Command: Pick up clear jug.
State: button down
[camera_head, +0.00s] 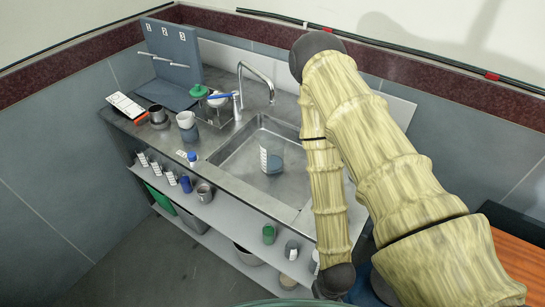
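A clear jug (271,160) stands in the metal sink basin (237,158), toward its right part. It is see-through, has pale markings on its side and looks darker at the bottom. My arm rises from the lower right, bends at the top and comes down just right of the jug, covering the right side of the sink. The arm and the jug look apart. My gripper does not show, so its state is hidden.
A curved tap (257,75) stands behind the sink. Cups, a green-lidded item and a grey panel (172,55) crowd the left counter. Lower shelves (235,216) hold bottles, cups and bins. The floor at front left is clear.

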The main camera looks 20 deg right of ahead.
aim_at(271, 144)
jog(key=z, duration=1.65)
jog(key=k, duration=0.85)
jog(key=u, duration=1.05)
